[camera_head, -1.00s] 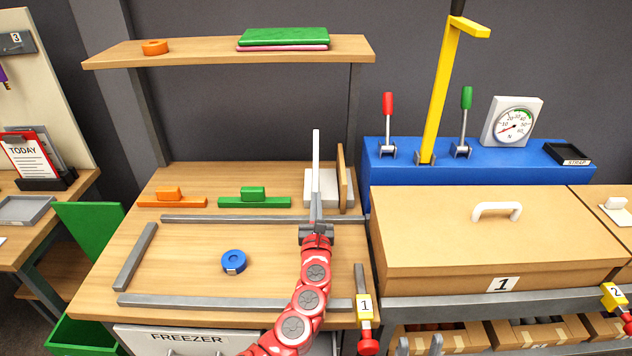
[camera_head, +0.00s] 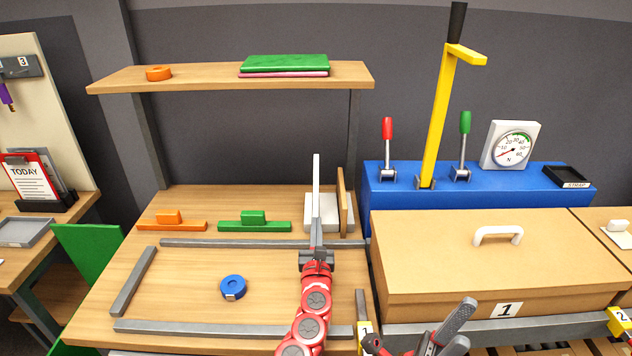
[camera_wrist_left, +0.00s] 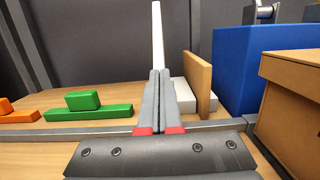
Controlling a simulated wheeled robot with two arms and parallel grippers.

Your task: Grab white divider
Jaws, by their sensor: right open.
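The white divider (camera_head: 316,174) is a thin upright panel seen nearly edge-on, standing at the white slotted block (camera_head: 329,213) at the back right of the wooden table. My left gripper (camera_head: 317,222) is at the divider's near edge, its fingers close together and shut on it. In the left wrist view, the white divider (camera_wrist_left: 158,35) rises from between the grey fingertips (camera_wrist_left: 158,72). Its lower part is hidden by the fingers. My right gripper (camera_head: 468,320) is open and empty at the bottom, in front of the cardboard box.
A brown panel (camera_head: 342,201) stands upright just right of the divider. Green (camera_head: 254,224) and orange (camera_head: 171,223) pieces lie to the left, a blue tape roll (camera_head: 233,287) in front. The shelf (camera_head: 205,81) hangs above. A cardboard box (camera_head: 440,255) is at right.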

